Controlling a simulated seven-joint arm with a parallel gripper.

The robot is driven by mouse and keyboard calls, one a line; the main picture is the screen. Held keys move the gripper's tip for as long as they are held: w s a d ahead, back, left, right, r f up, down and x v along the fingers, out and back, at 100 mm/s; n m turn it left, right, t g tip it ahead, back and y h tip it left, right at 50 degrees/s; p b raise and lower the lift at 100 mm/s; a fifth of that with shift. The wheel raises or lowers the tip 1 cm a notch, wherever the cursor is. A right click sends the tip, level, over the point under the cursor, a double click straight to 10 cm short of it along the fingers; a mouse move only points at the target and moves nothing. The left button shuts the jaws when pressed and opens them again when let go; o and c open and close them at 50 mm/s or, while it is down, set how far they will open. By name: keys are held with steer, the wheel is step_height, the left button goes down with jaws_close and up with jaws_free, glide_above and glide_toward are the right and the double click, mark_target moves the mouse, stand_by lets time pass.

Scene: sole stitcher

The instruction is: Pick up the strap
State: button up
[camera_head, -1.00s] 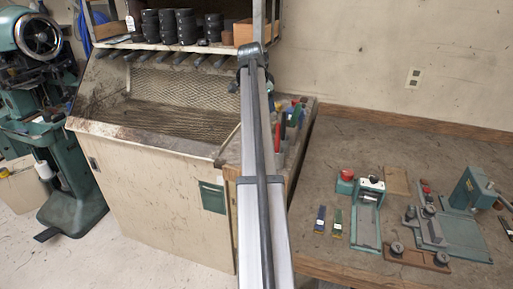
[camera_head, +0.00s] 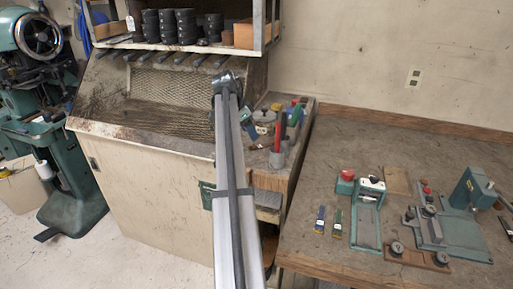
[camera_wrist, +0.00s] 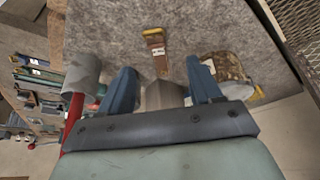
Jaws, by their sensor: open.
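A flat brown strip with a yellow end and a white label, which looks like the strap (camera_wrist: 157,54), lies on the grey worktop in the wrist view. A small brown piece on the side bench in the head view may be the same thing, but I cannot tell. My gripper (camera_wrist: 159,68) is open, with its two blue fingers apart. The strip lies beyond the fingertips, roughly in line with the gap between them. No contact shows.
A grey cup (camera_head: 277,158) with red-handled items stands on the side bench; it is left of the fingers in the wrist view (camera_wrist: 82,72). A stained tin (camera_wrist: 228,68) is close by the right finger. A brownish block (camera_wrist: 163,96) shows between the fingers.

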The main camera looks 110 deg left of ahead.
mark_target(255, 144)
steer(key=shift+d+x, duration=0.15)
steer(key=shift+x, duration=1.35)
steer(key=shift+d+x, duration=0.15)
steer(key=shift+x, duration=1.35)
steer(key=shift+f, duration=0.1)
steer(key=shift+c, duration=0.3)
jaws_close()
